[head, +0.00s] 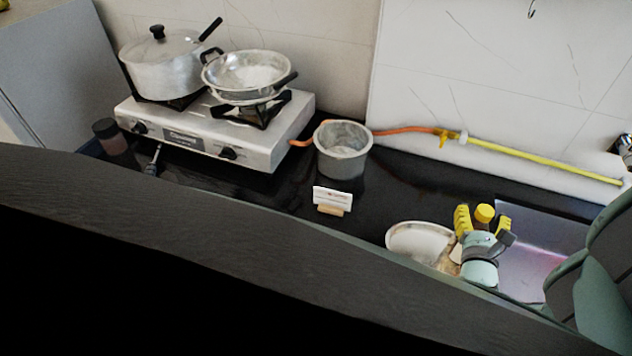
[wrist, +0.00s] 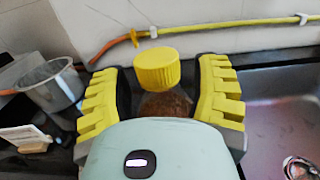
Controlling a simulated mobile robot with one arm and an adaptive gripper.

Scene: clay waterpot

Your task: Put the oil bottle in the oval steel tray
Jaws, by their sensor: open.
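The oil bottle shows as a ribbed yellow cap (wrist: 157,68) above a brown body (wrist: 166,104) in the wrist view; its cap also shows in the head view (head: 485,212). My gripper (head: 483,226) is open, with its yellow ribbed fingers on either side of the bottle in the wrist view (wrist: 161,92). I cannot tell whether either finger touches it. Most of the bottle's lower part is hidden by my gripper. The oval steel tray (head: 415,235) lies on the black counter just left of my gripper, its right part partly hidden.
A steel sink (head: 540,250) lies to the right. A small card on a wooden stand (head: 332,200) and a steel pot (head: 342,150) stand left of the tray. A gas stove (head: 215,135) with pans is farther left. A yellow-orange gas hose (head: 540,162) runs along the wall.

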